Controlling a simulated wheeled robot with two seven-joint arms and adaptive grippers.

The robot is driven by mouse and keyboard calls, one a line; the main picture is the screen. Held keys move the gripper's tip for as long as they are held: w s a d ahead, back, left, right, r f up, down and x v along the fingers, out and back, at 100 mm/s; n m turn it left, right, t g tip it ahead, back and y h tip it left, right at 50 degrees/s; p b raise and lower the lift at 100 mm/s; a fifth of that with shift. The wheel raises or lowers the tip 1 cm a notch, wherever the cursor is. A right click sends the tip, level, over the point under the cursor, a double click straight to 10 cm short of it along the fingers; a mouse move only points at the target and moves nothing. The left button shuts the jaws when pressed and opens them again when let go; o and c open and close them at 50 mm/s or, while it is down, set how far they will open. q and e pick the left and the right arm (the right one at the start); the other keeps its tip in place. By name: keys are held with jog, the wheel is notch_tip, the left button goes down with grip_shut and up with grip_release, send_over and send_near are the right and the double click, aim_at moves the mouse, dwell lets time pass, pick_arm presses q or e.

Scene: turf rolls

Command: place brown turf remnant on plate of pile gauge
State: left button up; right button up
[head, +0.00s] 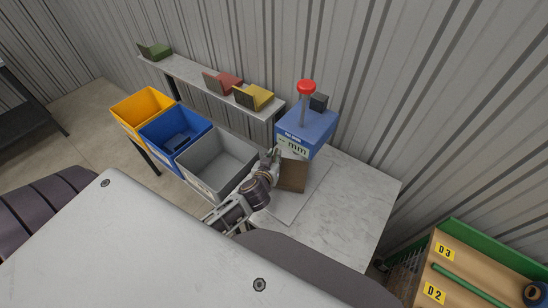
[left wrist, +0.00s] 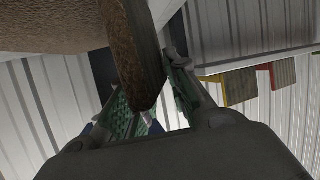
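The brown turf remnant (head: 291,176) is just in front of the blue pile gauge (head: 308,130), which has a red knob on top and a "mm" display. My left gripper (head: 274,157) is at the remnant's left edge. In the left wrist view, the remnant's dark rough edge (left wrist: 136,50) lies between the green-padded fingers of the left gripper (left wrist: 150,95), which look shut on it. My right gripper is not in view.
Yellow (head: 143,106), blue (head: 176,136) and grey (head: 218,163) bins stand to the left. A shelf (head: 190,72) behind holds green, red and yellow pieces. The table (head: 360,205) is clear at right. A crate (head: 480,265) marked D2 and D3 stands lower right.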

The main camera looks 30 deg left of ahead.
pick_arm(q)
jog(key=shift+o, duration=0.9)
jog(key=v, duration=1.2)
